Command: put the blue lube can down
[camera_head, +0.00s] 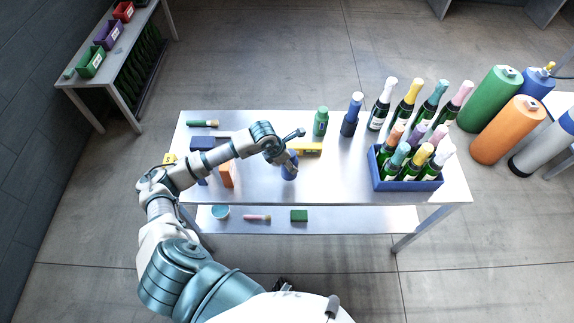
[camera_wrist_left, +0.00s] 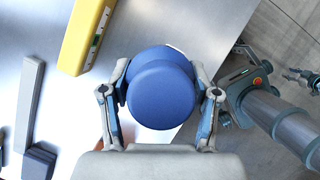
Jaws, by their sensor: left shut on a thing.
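The blue lube can (camera_head: 289,171) is at the near half of the steel table, in my left gripper (camera_head: 286,160). In the left wrist view the can (camera_wrist_left: 161,98) shows its round blue end, with one finger on each side. My left gripper (camera_wrist_left: 160,100) is shut on it there. I cannot tell whether the can's base touches the table or hangs just above it. The steel table (camera_head: 345,180) has bare top around the can, mainly to its right.
A yellow level (camera_head: 310,149) lies just behind the can. A green container (camera_head: 320,121) and dark blue bottle (camera_head: 350,117) stand farther back. A blue crate (camera_head: 408,184) of foil-topped bottles is at right. An orange block (camera_head: 226,174) stands at left.

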